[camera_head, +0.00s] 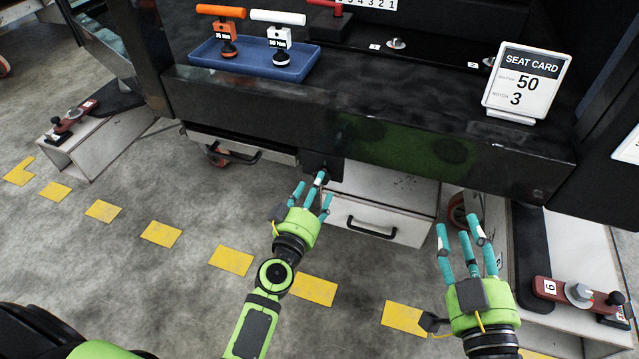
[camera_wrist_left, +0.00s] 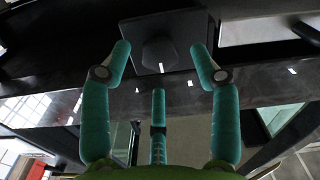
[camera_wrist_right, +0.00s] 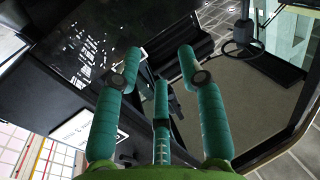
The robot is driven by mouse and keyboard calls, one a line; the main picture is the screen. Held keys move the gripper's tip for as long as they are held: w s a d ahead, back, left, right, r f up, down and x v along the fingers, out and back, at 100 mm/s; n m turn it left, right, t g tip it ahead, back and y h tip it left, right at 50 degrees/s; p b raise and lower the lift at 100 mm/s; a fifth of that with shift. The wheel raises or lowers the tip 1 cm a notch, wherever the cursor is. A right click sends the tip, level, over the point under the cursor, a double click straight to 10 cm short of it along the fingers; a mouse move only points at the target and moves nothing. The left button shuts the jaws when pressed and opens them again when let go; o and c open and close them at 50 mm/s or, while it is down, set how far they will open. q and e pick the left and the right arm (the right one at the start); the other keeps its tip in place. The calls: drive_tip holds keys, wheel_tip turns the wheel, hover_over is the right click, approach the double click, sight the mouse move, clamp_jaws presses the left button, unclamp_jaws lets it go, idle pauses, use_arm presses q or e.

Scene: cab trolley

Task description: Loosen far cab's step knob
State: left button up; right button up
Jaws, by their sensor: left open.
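My left gripper (camera_head: 312,193) is open below the front edge of the dark deck, just in front of a black block (camera_head: 335,165). In the left wrist view a dark hexagonal knob (camera_wrist_left: 160,52) on a square plate lies beyond and between its spread fingertips; contact is not visible. My right gripper (camera_head: 463,245) is open and empty over the floor at right. A red-brown step bar (camera_head: 70,122) with a black knob lies on the left step. Another red-brown bar (camera_head: 553,289), labelled 6, with a silver bolt and black knob (camera_head: 614,299), lies on the right step. Which knob is the far cab's is unclear.
A blue tray (camera_head: 210,58) on the deck holds an orange 35 Nm and a white 50 Nm torque tool. White drawers (camera_head: 385,205) sit under the deck. Yellow floor marks lead across open grey floor.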

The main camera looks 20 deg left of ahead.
use_arm(q)
drive_tip(key=shift+w+d, duration=0.1)
drive_tip(key=shift+w, duration=1.4)
use_arm(e)
drive_tip(key=shift+a+r+t, duration=0.1)
drive_tip(key=shift+r+t, duration=0.2)
drive_tip(key=shift+r, duration=0.15)
use_arm(q)
drive_tip(key=c, duration=1.1)
drive_tip(key=shift+f, duration=0.1)
drive_tip(key=shift+c, duration=0.2)
